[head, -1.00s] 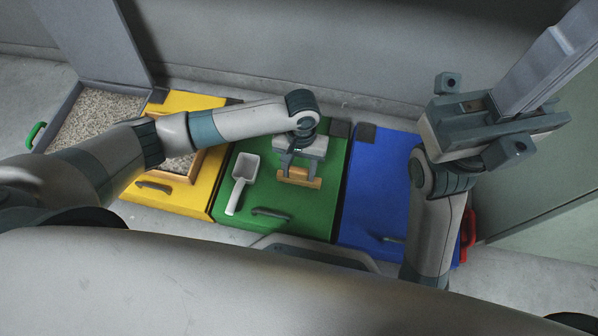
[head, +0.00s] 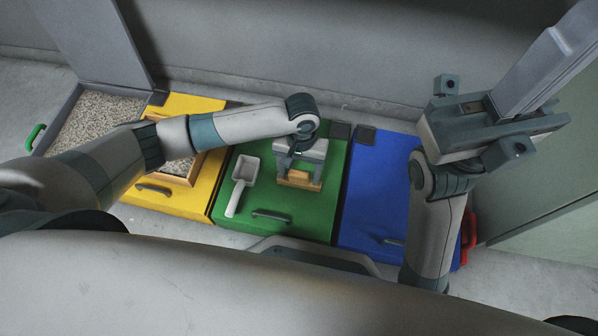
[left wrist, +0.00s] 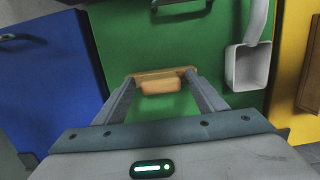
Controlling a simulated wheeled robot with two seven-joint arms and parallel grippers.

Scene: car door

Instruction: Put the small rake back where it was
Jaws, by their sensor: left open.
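The small rake (head: 299,176) shows as a light wooden bar and block on the green lid (head: 262,172). My left gripper (head: 299,184) is right over it, open, with its two fingers pointing down on either side of the wooden block. In the left wrist view the rake (left wrist: 160,82) lies between and just beyond the fingertips. I cannot tell whether the fingers touch it. The gripper hides part of the rake, and I cannot make out its tines. My right arm's end stands at the right, above the blue lid's far right; its jaw state is unclear.
A white scoop (head: 241,183) lies left of the rake on the green lid. A yellow box (head: 150,187) with a wooden-framed gravel tray and an open gravel bin (head: 100,118) stand further left. The blue lid (head: 375,195) is bare. A grey wall (head: 350,60) stands behind.

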